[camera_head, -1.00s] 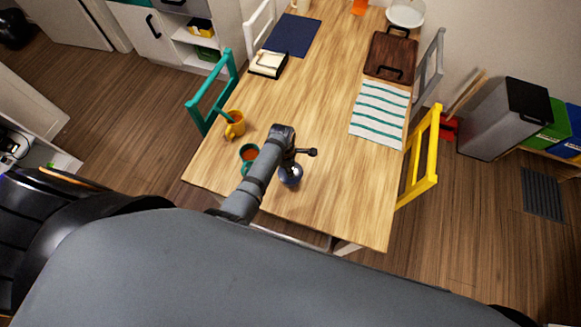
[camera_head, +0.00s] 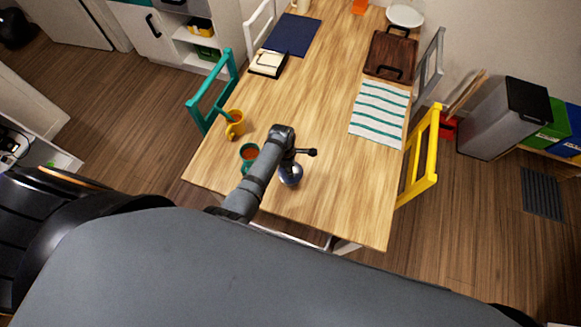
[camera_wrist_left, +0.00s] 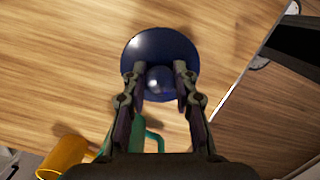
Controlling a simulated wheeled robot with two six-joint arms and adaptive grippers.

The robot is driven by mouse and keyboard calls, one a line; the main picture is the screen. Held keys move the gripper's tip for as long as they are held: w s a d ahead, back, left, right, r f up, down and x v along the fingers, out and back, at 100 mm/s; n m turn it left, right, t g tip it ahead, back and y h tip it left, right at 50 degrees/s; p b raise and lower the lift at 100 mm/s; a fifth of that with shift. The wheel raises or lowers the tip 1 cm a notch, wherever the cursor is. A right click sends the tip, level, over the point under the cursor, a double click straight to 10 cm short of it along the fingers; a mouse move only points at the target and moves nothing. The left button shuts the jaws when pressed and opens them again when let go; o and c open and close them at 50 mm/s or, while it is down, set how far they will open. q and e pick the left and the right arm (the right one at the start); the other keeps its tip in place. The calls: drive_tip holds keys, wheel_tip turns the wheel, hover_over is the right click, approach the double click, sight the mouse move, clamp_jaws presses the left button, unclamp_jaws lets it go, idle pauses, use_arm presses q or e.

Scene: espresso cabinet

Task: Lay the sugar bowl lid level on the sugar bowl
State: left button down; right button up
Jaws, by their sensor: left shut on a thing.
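The dark blue sugar bowl lid (camera_wrist_left: 160,48) is round with a ball knob (camera_wrist_left: 159,82) and fills the upper middle of the left wrist view. My left gripper (camera_wrist_left: 160,76) is shut on the knob, one finger on each side. In the head view my left gripper (camera_head: 290,162) is over the near part of the table, with a blue round shape (camera_head: 291,176) under it. I cannot tell there which part is lid and which is sugar bowl. The bowl is not visible in the wrist view, so I cannot tell whether the lid touches it. My right gripper is not in view.
A green mug (camera_head: 248,150) stands left of my left arm, close to it. A yellow mug (camera_head: 235,130) stands farther left. A striped cloth (camera_head: 379,113), a dark tray (camera_head: 390,55) and a navy mat (camera_head: 292,35) lie farther back. The table right of the gripper is clear.

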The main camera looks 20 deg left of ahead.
use_arm(q)
drive_tip(key=c, duration=1)
unclamp_jaws()
drive_tip(key=shift+f, duration=0.1)
drive_tip(key=o, duration=0.6)
drive_tip(key=shift+r+p, duration=0.55)
drive_tip(key=shift+r, duration=3)
